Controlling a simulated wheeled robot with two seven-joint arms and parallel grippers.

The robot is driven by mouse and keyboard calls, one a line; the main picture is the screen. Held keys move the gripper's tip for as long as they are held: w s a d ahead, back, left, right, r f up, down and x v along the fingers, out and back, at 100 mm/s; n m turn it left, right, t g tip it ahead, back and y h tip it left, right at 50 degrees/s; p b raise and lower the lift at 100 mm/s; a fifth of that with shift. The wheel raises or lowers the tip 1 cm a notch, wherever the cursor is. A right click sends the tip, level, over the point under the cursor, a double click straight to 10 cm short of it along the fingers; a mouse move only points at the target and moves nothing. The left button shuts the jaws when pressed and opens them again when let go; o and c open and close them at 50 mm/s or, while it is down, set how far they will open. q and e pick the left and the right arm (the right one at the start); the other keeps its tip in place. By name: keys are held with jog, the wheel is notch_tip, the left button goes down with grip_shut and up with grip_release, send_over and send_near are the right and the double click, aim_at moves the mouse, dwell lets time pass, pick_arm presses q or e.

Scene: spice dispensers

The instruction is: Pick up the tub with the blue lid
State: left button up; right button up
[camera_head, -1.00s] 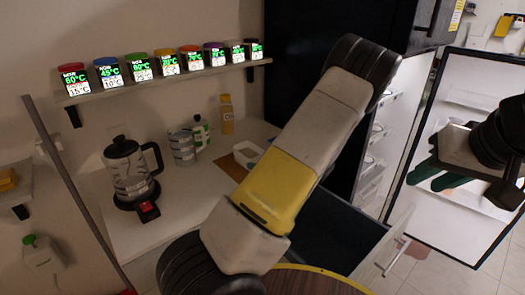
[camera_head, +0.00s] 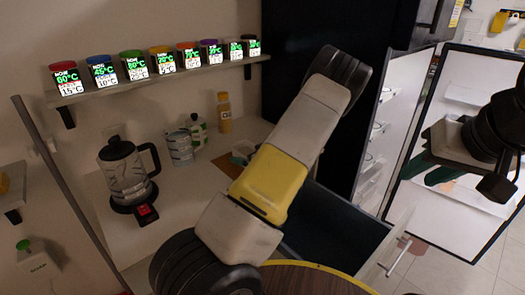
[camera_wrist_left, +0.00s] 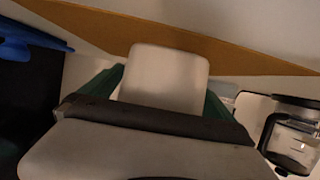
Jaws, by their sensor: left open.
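The tub with the blue lid (camera_head: 102,71) stands upright on the wall shelf, second from the left, between a red-lidded and a green-lidded tub. It has a lit label reading 45°C. My left arm crosses the middle of the head view, away from the shelf, and I cannot make out its gripper there. In the left wrist view my left gripper (camera_wrist_left: 163,92) has its green fingers apart, with a pale rounded block between them that I cannot identify. No blue-lidded tub is recognisable there. My right gripper (camera_head: 436,165) is at the right by the open fridge; its opening is unclear.
The shelf (camera_head: 155,81) carries a row of several tubs with different lid colours. Below, a coffee maker (camera_head: 124,173), canisters (camera_head: 180,148) and an orange bottle (camera_head: 224,112) stand on the counter. An open drawer (camera_head: 335,235) lies beyond my left arm.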

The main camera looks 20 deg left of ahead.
pick_arm(q)
jog(key=c, duration=1.8)
jog(key=shift+o, duration=0.2)
jog(key=shift+r, duration=0.1)
